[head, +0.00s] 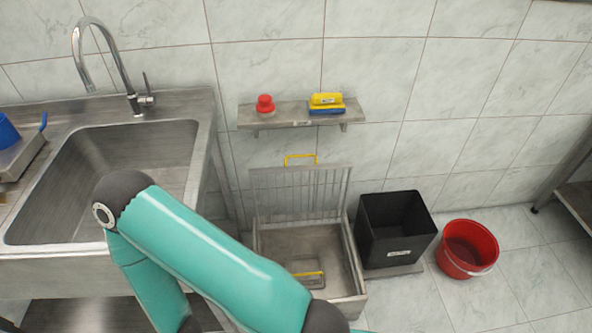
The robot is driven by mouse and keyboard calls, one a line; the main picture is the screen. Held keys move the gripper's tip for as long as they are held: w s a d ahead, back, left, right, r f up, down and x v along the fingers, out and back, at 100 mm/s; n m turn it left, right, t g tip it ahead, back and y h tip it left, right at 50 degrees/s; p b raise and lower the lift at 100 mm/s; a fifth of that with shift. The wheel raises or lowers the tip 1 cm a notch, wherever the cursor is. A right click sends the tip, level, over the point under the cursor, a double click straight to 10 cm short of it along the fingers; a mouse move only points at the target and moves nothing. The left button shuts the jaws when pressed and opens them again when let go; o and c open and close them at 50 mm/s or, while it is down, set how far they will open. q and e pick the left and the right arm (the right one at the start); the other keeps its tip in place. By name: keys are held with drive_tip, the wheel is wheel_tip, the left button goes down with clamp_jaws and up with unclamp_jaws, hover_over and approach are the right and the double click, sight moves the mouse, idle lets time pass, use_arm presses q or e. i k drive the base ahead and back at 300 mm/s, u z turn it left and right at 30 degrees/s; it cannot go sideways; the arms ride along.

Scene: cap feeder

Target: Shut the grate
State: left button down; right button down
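The grate (300,171) stands open, raised nearly upright at the back of a low metal box (349,259). A yellow handle (300,156) is on its top edge. The box is open at the top, and its floor shows. Another yellow bar (308,274) is low at the front of the box. My teal arm crosses the lower part of the head view and hides the front left of the box. Neither gripper shows in this view, so I cannot see where they are relative to the grate.
A black bin (398,215) stands close to the right of the box, with a red bucket (467,249) beyond it. A steel sink (110,170) is on the left. A wall shelf (290,118) above the grate holds a red-capped item (265,103) and a yellow-and-blue item (326,101).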

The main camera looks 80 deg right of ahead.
sight(342, 165)
drive_tip(key=u, duration=0.05)
drive_tip(key=k, duration=1.4)
drive_tip(key=z, duration=3.8)
drive_tip(key=k, duration=0.1)
drive_tip(key=u, duration=1.85)
drive_tip(key=i, duration=1.05)
drive_tip(key=u, duration=0.1)
